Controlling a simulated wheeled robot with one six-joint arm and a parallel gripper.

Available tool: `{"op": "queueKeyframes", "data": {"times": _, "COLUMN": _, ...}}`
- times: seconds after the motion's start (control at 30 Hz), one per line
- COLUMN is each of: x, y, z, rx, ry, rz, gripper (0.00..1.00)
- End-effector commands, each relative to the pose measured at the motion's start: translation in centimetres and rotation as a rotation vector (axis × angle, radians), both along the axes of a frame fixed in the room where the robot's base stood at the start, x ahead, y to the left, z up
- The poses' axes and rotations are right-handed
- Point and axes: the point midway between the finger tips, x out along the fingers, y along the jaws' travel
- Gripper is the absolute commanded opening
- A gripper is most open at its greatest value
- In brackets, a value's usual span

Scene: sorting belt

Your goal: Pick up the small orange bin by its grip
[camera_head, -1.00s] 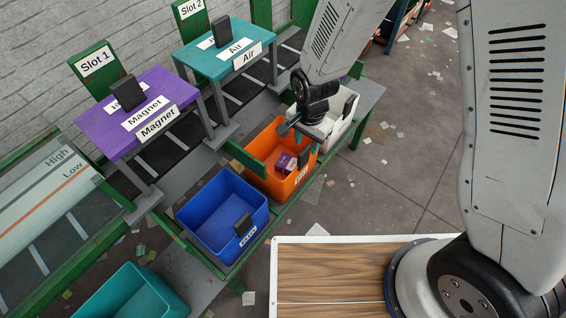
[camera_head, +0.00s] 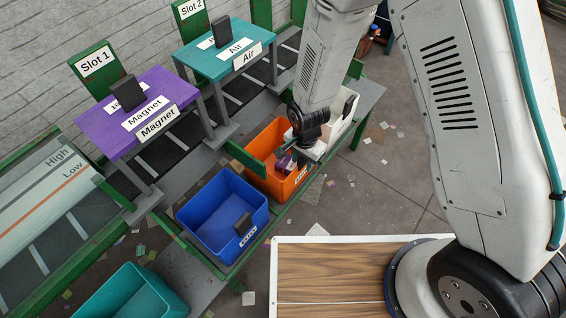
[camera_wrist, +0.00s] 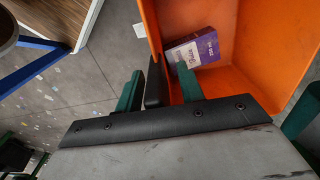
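The small orange bin (camera_head: 268,187) stands on the green-framed bench, between the blue bin and the white bin. In the wrist view the bin (camera_wrist: 250,75) fills the upper right, with a purple and white box (camera_wrist: 193,50) inside. Its black grip (camera_wrist: 154,88) sticks up at the near wall. My gripper (camera_wrist: 160,69) is open, with one green finger on each side of the grip. In the head view my gripper (camera_head: 284,152) is over the bin's right side, where the arm hides the grip.
The blue bin (camera_head: 196,222) stands at left and the white bin (camera_head: 335,133) behind my wrist. A teal bin (camera_head: 130,292) is at lower left. The purple Magnet stand (camera_head: 115,125) and teal Air stand (camera_head: 215,55) rise behind the bins. Littered floor (camera_head: 390,190) lies right.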

Motion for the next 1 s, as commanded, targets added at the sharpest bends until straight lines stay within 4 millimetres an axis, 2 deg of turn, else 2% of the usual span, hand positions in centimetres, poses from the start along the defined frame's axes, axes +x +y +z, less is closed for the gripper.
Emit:
{"op": "queueKeyframes", "data": {"times": 0.03, "x": 0.0, "y": 0.0, "z": 0.0, "rx": 0.0, "ry": 0.0, "rz": 0.0, "gripper": 0.27}}
{"op": "queueKeyframes", "data": {"times": 0.13, "x": 0.0, "y": 0.0, "z": 0.0, "rx": 0.0, "ry": 0.0, "rz": 0.0, "gripper": 0.0}}
{"op": "queueKeyframes", "data": {"times": 0.57, "x": 0.0, "y": 0.0, "z": 0.3, "rx": 0.0, "ry": 0.0, "rz": -0.001, "gripper": 0.0}}
{"op": "queueKeyframes", "data": {"times": 1.0, "x": 0.2, "y": -0.6, "z": 3.6, "rx": 0.0, "ry": 0.0, "rz": -0.01, "gripper": 0.0}}
